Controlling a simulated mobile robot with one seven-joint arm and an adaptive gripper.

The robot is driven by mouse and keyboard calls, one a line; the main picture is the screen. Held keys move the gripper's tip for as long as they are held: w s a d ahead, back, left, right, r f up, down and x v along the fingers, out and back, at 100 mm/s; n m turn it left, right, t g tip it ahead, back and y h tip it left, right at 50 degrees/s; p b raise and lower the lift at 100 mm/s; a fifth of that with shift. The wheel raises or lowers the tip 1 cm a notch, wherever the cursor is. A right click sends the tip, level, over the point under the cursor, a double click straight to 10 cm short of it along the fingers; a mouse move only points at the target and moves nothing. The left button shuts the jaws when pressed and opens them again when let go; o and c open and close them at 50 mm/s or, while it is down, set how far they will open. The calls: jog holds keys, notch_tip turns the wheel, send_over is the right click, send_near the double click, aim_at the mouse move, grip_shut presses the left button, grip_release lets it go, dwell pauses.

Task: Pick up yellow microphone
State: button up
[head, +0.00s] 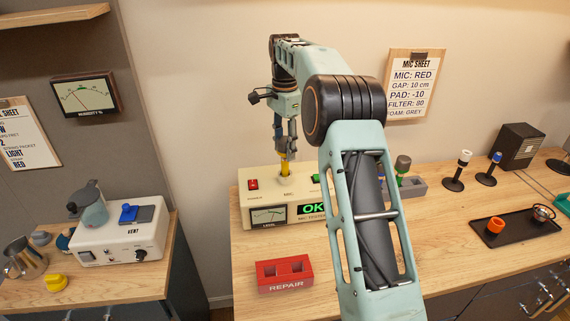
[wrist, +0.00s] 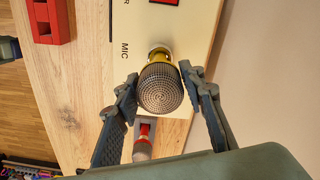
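The yellow microphone (head: 285,168) stands upright in the top of the cream mic tester (head: 252,187), by the MIC label. In the wrist view its round grey mesh head (wrist: 160,88) faces me, with the yellow body (wrist: 159,57) partly hidden behind it. My gripper (head: 285,150) points down over it in the head view. In the wrist view the fingers (wrist: 160,78) are spread, one on each side of the mesh head. Small gaps seem to show beside the head, and I see no clear grip.
A red REPAIR block (head: 284,275) sits in front of the tester. A grey holder (head: 412,187) with other microphones is to the right, partly behind my arm. Two microphones on stands (head: 457,172) (head: 490,170) and a black tray (head: 515,235) are farther right.

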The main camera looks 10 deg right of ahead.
aim_at(285, 164)
notch_tip(285, 164, down, 6)
jog(key=shift+f, duration=0.15)
jog(key=shift+c, duration=0.3)
grip_shut()
